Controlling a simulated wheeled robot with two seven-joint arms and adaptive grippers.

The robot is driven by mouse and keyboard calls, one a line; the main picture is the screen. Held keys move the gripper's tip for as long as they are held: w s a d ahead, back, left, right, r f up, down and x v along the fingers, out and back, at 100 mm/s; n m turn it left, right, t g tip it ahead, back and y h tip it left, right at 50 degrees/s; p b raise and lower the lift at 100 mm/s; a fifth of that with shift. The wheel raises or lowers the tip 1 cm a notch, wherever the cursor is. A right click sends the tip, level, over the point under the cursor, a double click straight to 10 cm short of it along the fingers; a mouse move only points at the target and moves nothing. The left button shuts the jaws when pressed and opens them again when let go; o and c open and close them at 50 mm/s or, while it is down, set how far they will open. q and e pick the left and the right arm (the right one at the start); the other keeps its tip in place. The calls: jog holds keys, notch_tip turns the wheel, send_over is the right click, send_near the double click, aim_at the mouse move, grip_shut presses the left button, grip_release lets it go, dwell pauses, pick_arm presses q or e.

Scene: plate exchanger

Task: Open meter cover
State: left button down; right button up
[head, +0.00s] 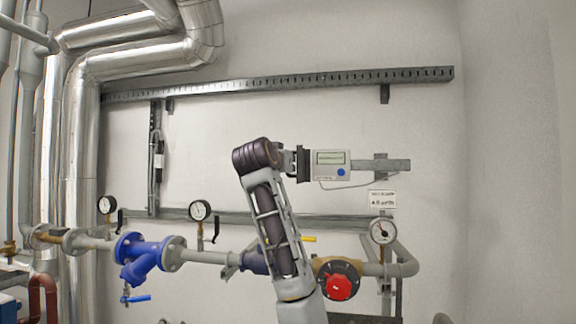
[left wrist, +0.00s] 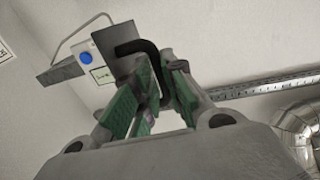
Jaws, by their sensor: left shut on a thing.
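The meter (head: 331,158) is a pale grey box on the wall with a display and a blue button, both uncovered in the head view. In the left wrist view the meter (left wrist: 90,53) shows partly behind a flat grey plate, which looks like the meter cover (left wrist: 115,42), standing out from its face. A black bent handle (left wrist: 152,60) is on the plate. My left gripper (left wrist: 150,98) has its green-padded fingers shut on this handle. In the head view my left gripper (head: 295,161) is at the meter's left side. My right gripper is not in view.
A bracket (head: 393,165) stands right of the meter, with a thin cable below. A label (head: 382,198), gauges (head: 382,231), a red knob (head: 339,287) and a blue valve (head: 141,253) are lower down. The wall at right is clear.

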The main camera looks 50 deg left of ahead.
pick_arm(q)
jog(key=shift+s+r, duration=0.2)
jog(key=shift+r, duration=0.25)
jog(key=c, duration=1.5)
grip_release()
jog(key=shift+d, duration=0.1)
jog(key=shift+s+d+f, duration=0.1)
jog(key=shift+d, duration=0.05)
jog(key=v, duration=1.1)
jog(key=shift+s+f, duration=0.25)
jog(key=shift+f, duration=0.15)
jog(key=shift+w, duration=0.1)
